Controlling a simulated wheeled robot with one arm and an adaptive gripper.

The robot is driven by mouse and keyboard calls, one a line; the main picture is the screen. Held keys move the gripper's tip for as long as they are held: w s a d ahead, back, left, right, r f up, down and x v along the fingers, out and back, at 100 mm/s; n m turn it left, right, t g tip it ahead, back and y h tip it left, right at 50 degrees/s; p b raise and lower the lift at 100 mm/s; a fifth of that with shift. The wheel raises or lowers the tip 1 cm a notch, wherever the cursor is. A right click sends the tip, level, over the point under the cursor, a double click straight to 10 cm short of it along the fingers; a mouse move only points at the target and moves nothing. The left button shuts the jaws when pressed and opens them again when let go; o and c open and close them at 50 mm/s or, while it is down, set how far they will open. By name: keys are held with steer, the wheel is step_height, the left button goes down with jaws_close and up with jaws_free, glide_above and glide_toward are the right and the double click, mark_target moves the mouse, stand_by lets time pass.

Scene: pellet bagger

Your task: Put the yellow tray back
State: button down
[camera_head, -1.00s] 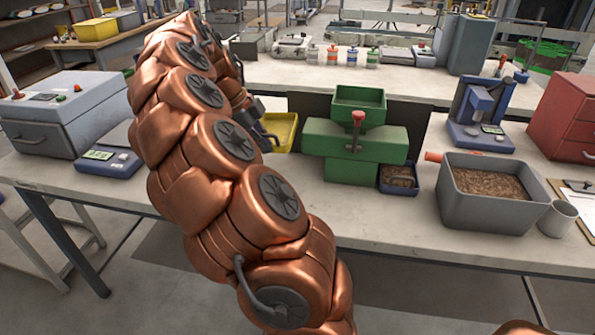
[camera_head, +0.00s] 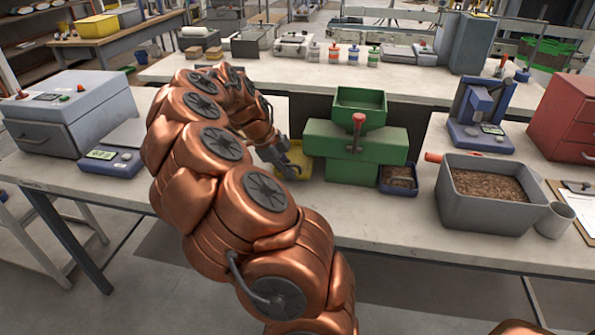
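The yellow tray (camera_head: 301,160) lies on the near bench, just left of the green bagging machine (camera_head: 352,147). Much of it is hidden behind my gripper and wrist. My gripper (camera_head: 288,170) is at the tray, over or on its front part. I cannot tell whether its fingers are open, shut or touching the tray.
A blue scale (camera_head: 113,160) and a grey sealer box (camera_head: 62,112) stand on the left. A small blue tray of pellets (camera_head: 398,179), a grey bin of pellets (camera_head: 490,190) and a metal cup (camera_head: 556,220) are on the right. The bench's front middle is clear.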

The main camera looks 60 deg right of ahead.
steer(key=shift+s+d+r, duration=0.1)
steer(key=shift+s+d, duration=0.9)
steer(key=shift+s, duration=0.05)
steer(key=shift+f+p, duration=0.35)
steer(key=shift+f, duration=0.15)
steer(key=shift+f, duration=0.1)
steer(key=c, duration=1.3)
jaws_free()
